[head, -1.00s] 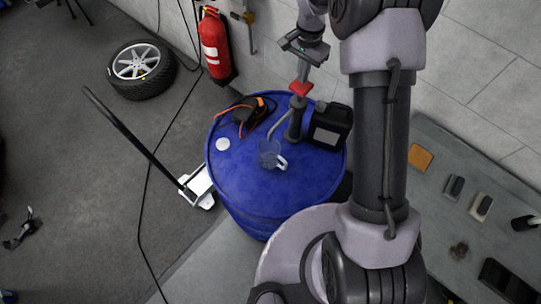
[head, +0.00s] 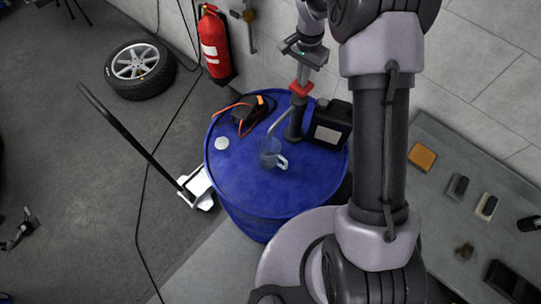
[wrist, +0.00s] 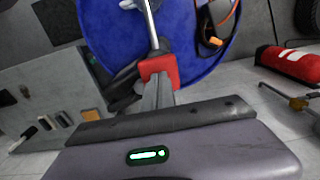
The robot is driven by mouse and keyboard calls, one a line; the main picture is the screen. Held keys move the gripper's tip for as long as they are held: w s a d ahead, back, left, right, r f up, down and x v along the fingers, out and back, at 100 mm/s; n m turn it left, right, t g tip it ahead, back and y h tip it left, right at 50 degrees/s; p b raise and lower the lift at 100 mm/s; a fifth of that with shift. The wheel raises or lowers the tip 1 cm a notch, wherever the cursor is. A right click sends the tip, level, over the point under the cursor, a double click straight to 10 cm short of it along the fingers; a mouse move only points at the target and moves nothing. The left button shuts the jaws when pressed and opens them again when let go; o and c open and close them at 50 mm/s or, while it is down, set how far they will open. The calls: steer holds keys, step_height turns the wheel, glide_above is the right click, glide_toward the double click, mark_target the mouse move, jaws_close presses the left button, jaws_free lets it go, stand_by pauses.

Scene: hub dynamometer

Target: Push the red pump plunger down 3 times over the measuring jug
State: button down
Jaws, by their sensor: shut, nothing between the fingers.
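The red pump plunger (head: 301,90) tops a dark upright pump (head: 294,122) at the back of the blue drum. A curved grey spout runs from the pump toward the clear measuring jug (head: 268,152), which stands upright on the drum top. Any liquid inside is too small to tell. My gripper (head: 301,80) is shut and empty, with its fingertips at the top of the red plunger, seemingly touching it. In the wrist view, the fingers of my gripper (wrist: 157,86) meet the red plunger (wrist: 159,69); the jug is mostly out of frame at the top.
The blue drum (head: 270,190) also carries a black canister (head: 330,125), a black device with orange cables (head: 247,114) and a white cap (head: 222,143). A fire extinguisher (head: 213,45) hangs behind left. A grey bench (head: 440,210) with small items is right.

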steer(key=shift+f+b, duration=1.2)
steer(key=shift+f, duration=0.75)
steer(key=shift+r, duration=0.1)
steer(key=shift+r+p, duration=2.1)
steer(key=shift+r, duration=1.45)
steer(key=shift+f, duration=0.15)
